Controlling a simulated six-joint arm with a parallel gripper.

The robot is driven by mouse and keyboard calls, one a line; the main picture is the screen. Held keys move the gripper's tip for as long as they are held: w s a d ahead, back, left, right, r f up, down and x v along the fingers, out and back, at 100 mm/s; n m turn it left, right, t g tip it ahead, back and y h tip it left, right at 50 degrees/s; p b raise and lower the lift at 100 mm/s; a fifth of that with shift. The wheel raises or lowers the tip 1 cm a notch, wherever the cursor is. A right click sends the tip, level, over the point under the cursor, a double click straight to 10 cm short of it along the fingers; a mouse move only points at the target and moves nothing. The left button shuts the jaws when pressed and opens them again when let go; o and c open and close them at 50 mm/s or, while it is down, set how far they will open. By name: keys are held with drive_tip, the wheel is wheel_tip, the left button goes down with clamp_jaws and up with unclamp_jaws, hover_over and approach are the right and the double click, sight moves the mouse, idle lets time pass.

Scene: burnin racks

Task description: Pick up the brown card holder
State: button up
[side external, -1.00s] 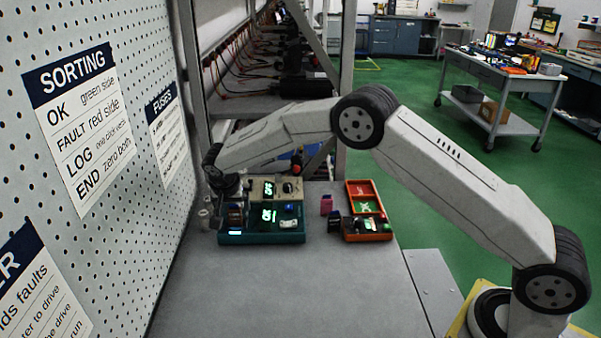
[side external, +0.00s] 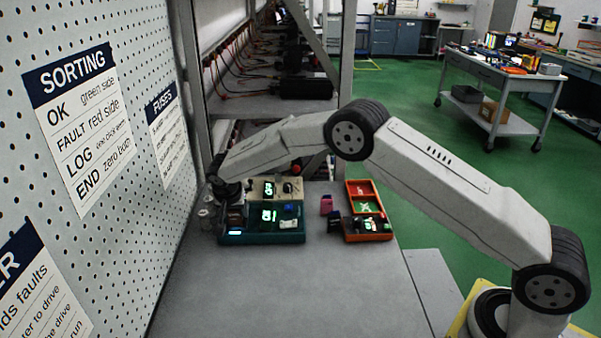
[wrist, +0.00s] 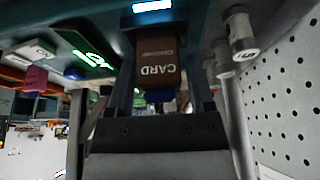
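The brown card holder (wrist: 158,62), lettered CARD, shows in the wrist view between the two fingers of my gripper (wrist: 160,70). A finger stands on each side of it, with narrow gaps, so the fingers look open around it. A blue part shows at its end near the gripper. In the side view, my gripper (side external: 219,205) is at the left end of the teal tray (side external: 262,239), beside the pegboard. The card holder there is small and partly hidden by the gripper.
A beige unit (side external: 262,183) with a lit green display stands behind the teal tray. An orange tray (side external: 367,238) lies to the right, with a pink item (side external: 326,205) beside it. Pale cylinders (wrist: 242,35) stand close to the right finger. The front bench is clear.

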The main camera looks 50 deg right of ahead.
clamp_jaws()
drive_tip(key=shift+r, duration=0.2)
drive_tip(key=shift+r, duration=0.6)
drive_tip(key=s+d+r, duration=0.1)
drive_tip(key=s+r, duration=1)
drive_tip(key=s, duration=0.3)
drive_tip(key=shift+r, duration=0.2)
